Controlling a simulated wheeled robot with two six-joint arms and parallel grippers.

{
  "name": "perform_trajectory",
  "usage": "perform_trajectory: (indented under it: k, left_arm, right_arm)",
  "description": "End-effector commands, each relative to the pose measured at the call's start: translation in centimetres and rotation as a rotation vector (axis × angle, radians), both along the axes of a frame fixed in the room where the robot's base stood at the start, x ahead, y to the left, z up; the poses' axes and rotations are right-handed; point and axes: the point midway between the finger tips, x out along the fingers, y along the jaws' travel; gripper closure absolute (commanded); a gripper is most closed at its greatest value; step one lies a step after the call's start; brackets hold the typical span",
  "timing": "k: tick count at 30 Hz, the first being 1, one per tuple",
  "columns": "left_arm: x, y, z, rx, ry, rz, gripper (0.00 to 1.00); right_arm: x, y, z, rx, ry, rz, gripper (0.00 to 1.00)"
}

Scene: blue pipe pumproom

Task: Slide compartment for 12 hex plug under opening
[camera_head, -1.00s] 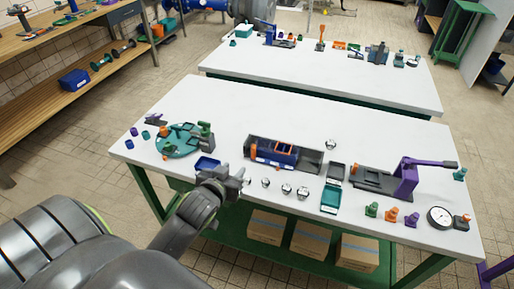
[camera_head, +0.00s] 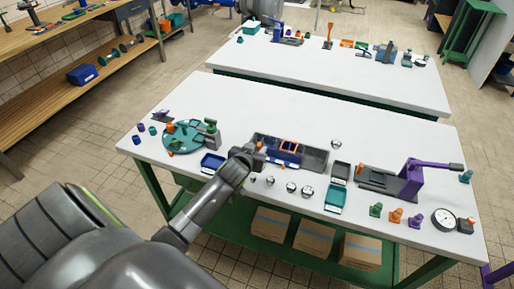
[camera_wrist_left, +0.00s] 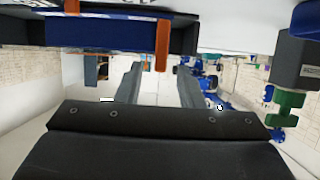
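A dark grey rail tray (camera_head: 315,160) lies in the middle of the near table. In its left part sits a blue slider block (camera_head: 284,154) with orange-framed compartments (camera_head: 289,146). Any compartment labels are too small to read. My left gripper (camera_head: 257,154) is at the left front end of the slider. In the left wrist view, the gripper's two fingers (camera_wrist_left: 160,72) are apart. The slider's blue side (camera_wrist_left: 105,34) and a downward orange tab (camera_wrist_left: 162,45) show just beyond them, the tab between the fingertips in the picture. Contact cannot be told. My right gripper is not in view.
Several silver round pieces (camera_head: 291,187) stand along the front, with one (camera_head: 336,143) behind. A blue tray (camera_head: 211,163) and green turntable (camera_head: 184,137) are left. A teal-and-black tray (camera_head: 335,198), purple lever press (camera_head: 411,178) and dial gauge (camera_head: 442,217) are right.

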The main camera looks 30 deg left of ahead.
Motion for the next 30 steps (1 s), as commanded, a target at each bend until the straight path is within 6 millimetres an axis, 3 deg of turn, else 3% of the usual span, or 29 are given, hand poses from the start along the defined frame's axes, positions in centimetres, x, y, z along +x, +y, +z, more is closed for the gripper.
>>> perform_trajectory:
  k: [6, 15, 24, 30]
  left_arm:
    - [1.17, 0.29, -0.46, 0.0, 0.0, 0.0, 0.65]
    - [1.29, 0.33, -0.52, 0.0, -0.001, 0.0, 0.65]
    - [1.27, 0.32, -0.52, 0.0, 0.0, 0.0, 1.0]
    - [1.27, 0.32, -0.53, 0.001, 0.0, 0.0, 1.0]
  right_arm:
    - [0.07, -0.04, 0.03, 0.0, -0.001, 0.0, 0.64]
    - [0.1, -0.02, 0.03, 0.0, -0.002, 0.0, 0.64]
    - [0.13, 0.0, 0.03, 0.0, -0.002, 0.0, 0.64]
    - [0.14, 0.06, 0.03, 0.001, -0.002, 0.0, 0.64]
